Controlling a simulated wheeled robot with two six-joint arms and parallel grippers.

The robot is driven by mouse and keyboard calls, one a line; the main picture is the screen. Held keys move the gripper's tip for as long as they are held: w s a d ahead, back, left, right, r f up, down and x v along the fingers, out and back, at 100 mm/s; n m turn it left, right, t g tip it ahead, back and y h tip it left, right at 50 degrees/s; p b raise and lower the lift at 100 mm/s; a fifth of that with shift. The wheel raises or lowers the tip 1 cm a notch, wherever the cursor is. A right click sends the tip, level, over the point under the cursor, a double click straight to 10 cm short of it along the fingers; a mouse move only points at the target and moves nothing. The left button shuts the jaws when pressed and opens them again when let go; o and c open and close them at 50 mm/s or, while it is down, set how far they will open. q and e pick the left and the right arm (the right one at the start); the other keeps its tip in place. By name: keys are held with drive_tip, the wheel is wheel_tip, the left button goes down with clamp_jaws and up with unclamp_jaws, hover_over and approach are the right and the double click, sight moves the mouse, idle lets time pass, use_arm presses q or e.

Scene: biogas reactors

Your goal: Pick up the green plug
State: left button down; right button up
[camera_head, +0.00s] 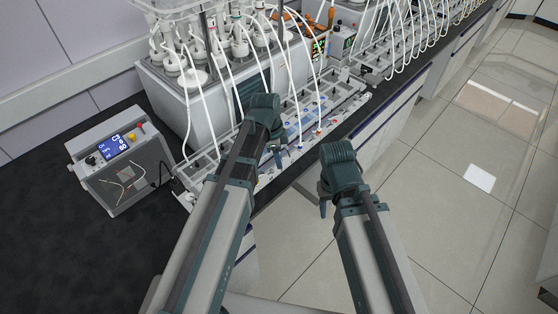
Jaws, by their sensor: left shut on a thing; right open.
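My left gripper (278,147) is over the near edge of the long white plug rack (208,157) on the bench. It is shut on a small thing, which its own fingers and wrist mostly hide. I cannot make out the green plug's colour anywhere, so I cannot tell whether it is what the gripper holds. Small blue and red plug ends show on the rack just right of this gripper. My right gripper (323,209) is open and empty, pointing down over the floor in front of the bench, to the right of the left gripper.
A grey control box (126,170) with a blue display stands left on the dark bench top (50,215). Behind the rack is a large grey reactor unit (160,88) with white vessels. White tubes (290,70) arch down to the rack.

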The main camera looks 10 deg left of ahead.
wheel_tip(320, 180, up, 10)
drive_tip(key=p, duration=1)
drive_tip(key=shift+r, duration=0.1)
drive_tip(key=shift+r+p, duration=1.4)
drive_tip(key=shift+r+p, duration=0.75)
